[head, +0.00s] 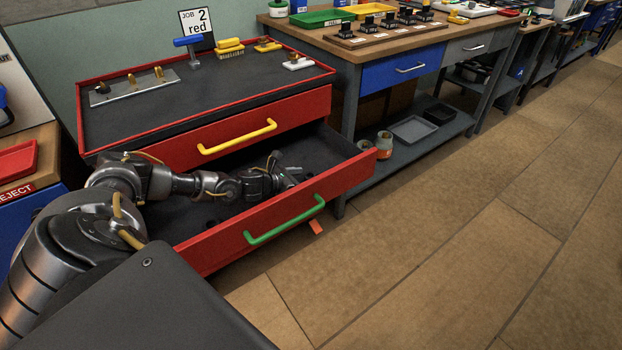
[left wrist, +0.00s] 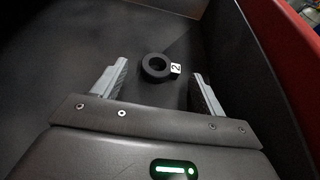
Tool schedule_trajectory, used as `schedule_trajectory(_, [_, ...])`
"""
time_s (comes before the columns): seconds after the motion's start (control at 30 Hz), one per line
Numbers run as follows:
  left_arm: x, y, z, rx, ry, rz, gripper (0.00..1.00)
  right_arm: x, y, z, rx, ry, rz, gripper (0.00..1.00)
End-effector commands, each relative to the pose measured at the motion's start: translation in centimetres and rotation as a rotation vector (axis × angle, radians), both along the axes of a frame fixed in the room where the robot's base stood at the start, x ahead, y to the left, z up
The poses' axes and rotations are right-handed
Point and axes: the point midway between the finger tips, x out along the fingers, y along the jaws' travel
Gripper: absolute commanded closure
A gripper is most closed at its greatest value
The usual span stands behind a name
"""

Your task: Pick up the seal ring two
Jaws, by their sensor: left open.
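A black seal ring (left wrist: 155,67) with a white tag marked 2 lies flat on the dark drawer floor in the left wrist view. My left gripper (left wrist: 157,85) is open, with one finger to each side of the ring and the ring a little beyond the fingertips. The fingers do not touch it. In the head view my left gripper (head: 291,175) is inside the open lower drawer (head: 347,176) of the red cabinet, and I cannot make out the ring there. My right gripper is not in view.
The upper drawer, with a yellow handle (head: 237,137), overhangs the rear of the open drawer. A green handle (head: 285,219) is on its front. The red drawer wall (left wrist: 296,50) is close at right. A workbench (head: 400,45) stands beside the cabinet, with open floor at right.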

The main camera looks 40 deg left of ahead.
Motion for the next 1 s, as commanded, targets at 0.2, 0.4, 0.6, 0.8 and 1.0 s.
schedule_trajectory(0.2, [0.0, 0.0, 0.0, 0.0, 0.0, 0.0, 0.32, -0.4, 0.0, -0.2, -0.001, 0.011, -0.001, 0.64])
schedule_trajectory(0.4, [0.0, 0.0, 0.0, 0.0, 0.0, 0.0, 0.58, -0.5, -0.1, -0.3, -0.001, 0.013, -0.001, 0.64])
schedule_trajectory(0.6, [0.0, 0.0, 0.0, 0.0, 0.0, 0.001, 0.76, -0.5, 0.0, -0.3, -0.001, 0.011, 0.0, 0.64])
schedule_trajectory(0.8, [0.0, 0.1, 0.4, 0.001, 0.0, 0.001, 0.76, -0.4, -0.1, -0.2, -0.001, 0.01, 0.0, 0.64])
schedule_trajectory(1.0, [0.0, 0.1, 3.6, 0.001, -0.004, 0.0, 0.76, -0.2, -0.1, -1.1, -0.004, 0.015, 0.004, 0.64])
